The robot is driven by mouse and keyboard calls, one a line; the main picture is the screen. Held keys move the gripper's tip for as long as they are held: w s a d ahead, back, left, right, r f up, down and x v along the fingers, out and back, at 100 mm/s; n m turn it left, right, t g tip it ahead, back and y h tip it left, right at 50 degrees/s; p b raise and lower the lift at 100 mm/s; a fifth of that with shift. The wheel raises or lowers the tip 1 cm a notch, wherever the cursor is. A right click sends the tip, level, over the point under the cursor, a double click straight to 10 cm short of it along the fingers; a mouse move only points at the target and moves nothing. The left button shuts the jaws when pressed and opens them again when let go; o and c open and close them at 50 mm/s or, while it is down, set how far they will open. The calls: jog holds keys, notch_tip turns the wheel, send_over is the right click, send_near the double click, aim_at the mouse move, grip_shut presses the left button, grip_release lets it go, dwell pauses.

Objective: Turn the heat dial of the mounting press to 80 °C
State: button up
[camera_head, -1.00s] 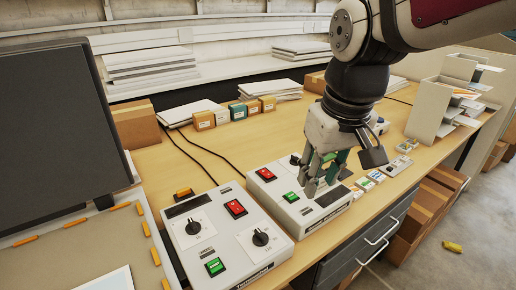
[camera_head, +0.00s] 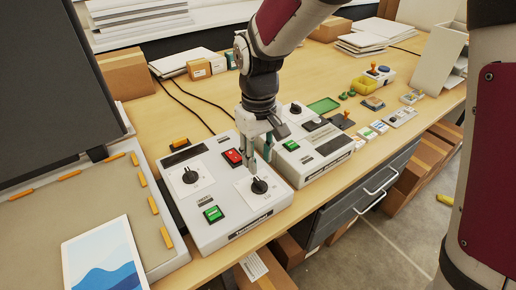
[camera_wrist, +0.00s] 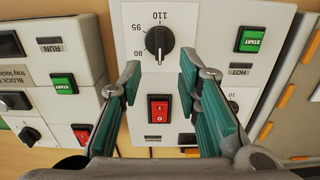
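The mounting press is a light grey control box (camera_head: 225,215), with a front label I cannot read clearly. Its heat dial (camera_head: 258,186) is a black knob on a white plate. In the wrist view the heat dial (camera_wrist: 158,42) has the marks 80, 95 and 110 around it; its exact setting is hard to read. My gripper (camera_head: 260,155) is above the box, just behind the dial. In the wrist view my gripper (camera_wrist: 160,75) is open, its green-padded fingers apart on either side of the view below the dial. Nothing is between them.
The press also has a red switch (camera_head: 233,157), a green START button (camera_head: 212,213) and a second dial (camera_head: 188,176). A similar control box (camera_head: 318,150) stands close on the right. A dark raised platen (camera_head: 50,90) is at the left. Cables run behind the boxes.

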aim_at(258, 180)
notch_tip(258, 180, down, 7)
jog(key=shift+f, duration=0.2)
dwell(0.3)
grip_shut()
